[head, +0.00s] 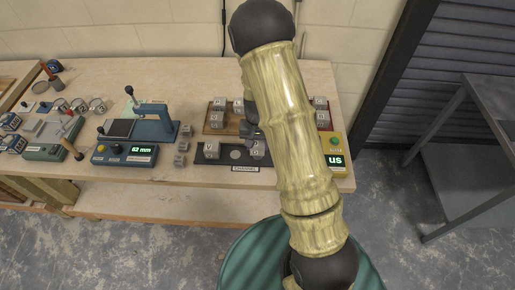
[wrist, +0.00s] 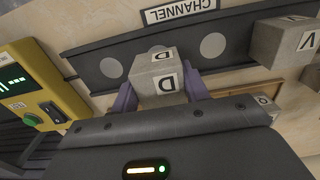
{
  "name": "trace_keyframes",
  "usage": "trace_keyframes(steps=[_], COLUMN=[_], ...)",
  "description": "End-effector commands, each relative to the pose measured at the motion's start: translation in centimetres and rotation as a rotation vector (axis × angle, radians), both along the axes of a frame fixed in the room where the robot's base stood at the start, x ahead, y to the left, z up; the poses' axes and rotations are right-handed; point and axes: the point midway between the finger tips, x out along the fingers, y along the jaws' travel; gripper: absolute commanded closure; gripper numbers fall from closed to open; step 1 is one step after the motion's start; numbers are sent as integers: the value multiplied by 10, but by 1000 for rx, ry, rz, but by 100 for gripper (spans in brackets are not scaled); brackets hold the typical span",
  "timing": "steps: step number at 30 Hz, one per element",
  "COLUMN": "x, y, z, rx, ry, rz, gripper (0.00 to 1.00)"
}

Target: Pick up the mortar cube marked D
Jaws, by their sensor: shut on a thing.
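The pale grey mortar cube marked D (wrist: 158,80) sits between the two purple fingers of my gripper (wrist: 160,92) in the wrist view. My gripper is shut on it, with a D showing on its top and on one side. The cube is over a dark tray labelled CHANNEL (wrist: 88,52), and part of a round grey spot shows behind it. I cannot tell whether it touches the tray. In the head view the dark tray (head: 205,160) is at the table's front, and my arm hides much of the gripper.
A cube marked V (wrist: 283,42) stands on the same tray. A yellow device (head: 335,150) is on the right. Behind is a brown tray (head: 222,133) with several cubes. A blue press (head: 155,127) and a 62 mm readout box (head: 125,155) stand left, near loose cubes.

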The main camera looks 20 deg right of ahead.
Motion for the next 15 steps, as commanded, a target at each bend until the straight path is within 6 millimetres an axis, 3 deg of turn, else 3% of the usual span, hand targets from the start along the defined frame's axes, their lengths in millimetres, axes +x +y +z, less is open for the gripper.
trace_keyframes(steps=[9,15], x=[1,0], y=[1,0], z=[56,70], rx=[0,-1], ry=[-4,-1], rz=[2,0], gripper=[85,85])
